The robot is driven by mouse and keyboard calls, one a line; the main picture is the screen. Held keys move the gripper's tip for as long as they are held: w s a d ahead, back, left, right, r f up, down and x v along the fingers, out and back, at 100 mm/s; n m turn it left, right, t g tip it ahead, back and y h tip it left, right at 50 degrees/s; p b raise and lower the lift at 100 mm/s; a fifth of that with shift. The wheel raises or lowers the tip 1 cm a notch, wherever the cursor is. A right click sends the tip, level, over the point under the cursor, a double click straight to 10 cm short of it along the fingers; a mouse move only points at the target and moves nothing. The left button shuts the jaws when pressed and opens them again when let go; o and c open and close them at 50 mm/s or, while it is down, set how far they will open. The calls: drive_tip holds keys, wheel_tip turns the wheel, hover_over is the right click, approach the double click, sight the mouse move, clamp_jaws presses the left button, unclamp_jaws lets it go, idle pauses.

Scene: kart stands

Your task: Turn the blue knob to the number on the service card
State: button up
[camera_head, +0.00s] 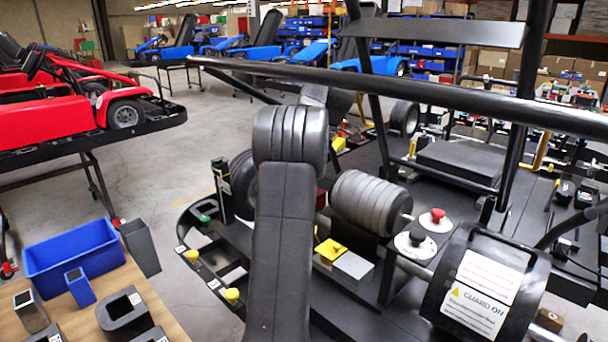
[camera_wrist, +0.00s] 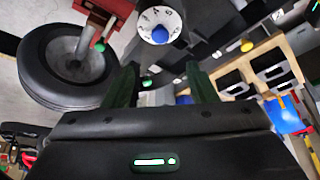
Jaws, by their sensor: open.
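In the wrist view a round white dial with dark numbers (camera_wrist: 147,19) shows at the top centre. The blue knob (camera_wrist: 160,35) is at its lower part. Some of the numbers are cut off or too small to read surely. My gripper (camera_wrist: 165,75) has its two dark green fingers wide apart, with nothing between them. The dial lies beyond the fingertips, between their lines, not touched. I cannot make out the blue knob or my gripper in the head view. I cannot tell which card is the service card.
A black wheel (camera_wrist: 65,65) stands left of the fingers. A yellow button (camera_wrist: 247,46) is to the right. Bare floor lies at left.

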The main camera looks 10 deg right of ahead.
drive_tip(key=shift+c, duration=0.3)
drive_tip(key=s+f+m+g+h+b, duration=0.2)
drive_tip(key=s+f+g+h+b, duration=0.3)
drive_tip(key=s+f+h, duration=0.45)
drive_tip(key=w+a+f+n+t+h+b, duration=0.25)
drive_tip(key=a+n+t+h, duration=0.35)
drive_tip(key=a, duration=0.3)
drive_tip(key=w+a+f+n+t+h+b, duration=0.1)
drive_tip(key=a+f+n+t+h+b, duration=0.25)
drive_tip(key=a+t, duration=0.5)
drive_tip(key=shift+n+g+h, duration=0.3)
drive_tip(key=shift+n+g, duration=0.15)
drive_tip(key=shift+n, duration=0.3)
drive_tip(key=p+x, duration=0.1)
drive_tip(key=x, duration=0.8)
drive_tip(key=p+x, duration=0.1)
drive_tip(key=x, duration=0.3)
drive_tip(key=shift+w+d+r+p, duration=0.25)
drive_tip(key=shift+d+r+p, duration=0.05)
drive_tip(key=shift+r+p, duration=0.1)
drive_tip(key=shift+c, duration=0.4)
